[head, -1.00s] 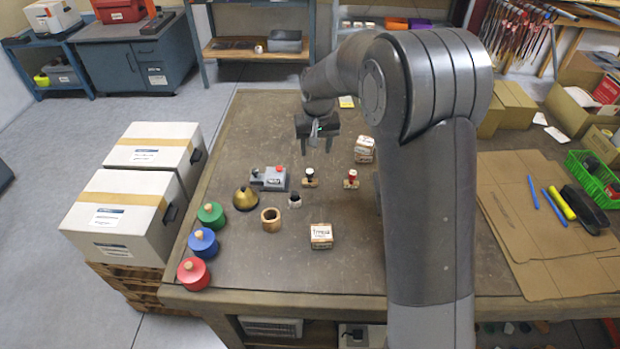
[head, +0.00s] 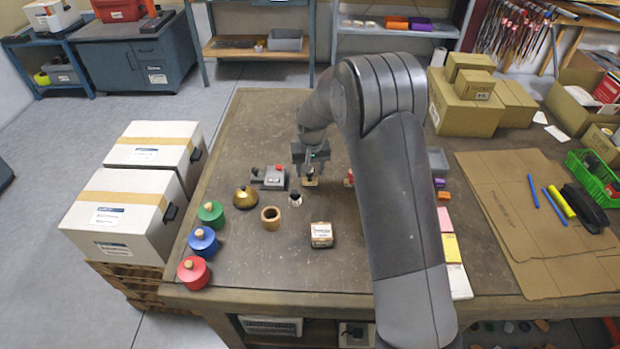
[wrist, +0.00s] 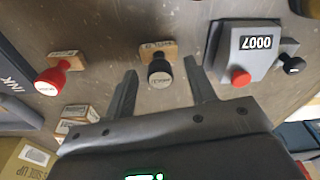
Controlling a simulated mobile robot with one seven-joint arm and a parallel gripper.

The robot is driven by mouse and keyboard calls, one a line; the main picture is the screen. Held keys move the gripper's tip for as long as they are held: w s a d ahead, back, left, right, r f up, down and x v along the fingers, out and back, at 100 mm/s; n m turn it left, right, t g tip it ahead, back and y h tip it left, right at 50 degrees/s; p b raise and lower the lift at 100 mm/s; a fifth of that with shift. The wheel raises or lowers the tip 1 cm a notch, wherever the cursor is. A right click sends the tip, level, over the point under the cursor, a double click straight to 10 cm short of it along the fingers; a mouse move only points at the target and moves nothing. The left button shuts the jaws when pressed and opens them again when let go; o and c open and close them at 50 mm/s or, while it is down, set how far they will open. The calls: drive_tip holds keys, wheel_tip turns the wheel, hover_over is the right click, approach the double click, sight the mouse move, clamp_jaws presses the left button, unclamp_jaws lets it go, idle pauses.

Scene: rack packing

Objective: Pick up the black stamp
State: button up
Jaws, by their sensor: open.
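The black stamp (wrist: 160,69) has a dark round handle on a wooden base. In the wrist view it stands between the two fingers of my open gripper (wrist: 160,72), with space visible on both sides of the handle. In the head view my gripper (head: 311,170) is directly over the stamp and hides most of it; a bit of its wooden base (head: 310,183) shows below the fingers. I cannot tell exactly how far down the fingers reach.
A grey device with a red button (head: 268,178) is left of the stamp. A red stamp (wrist: 55,75) is on its other side.

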drive_tip(key=shift+w+f, duration=0.1)
drive_tip(key=shift+f, duration=0.65)
drive_tip(key=shift+c, duration=0.2)
drive_tip(key=c, duration=1)
drive_tip(key=shift+r, duration=0.1)
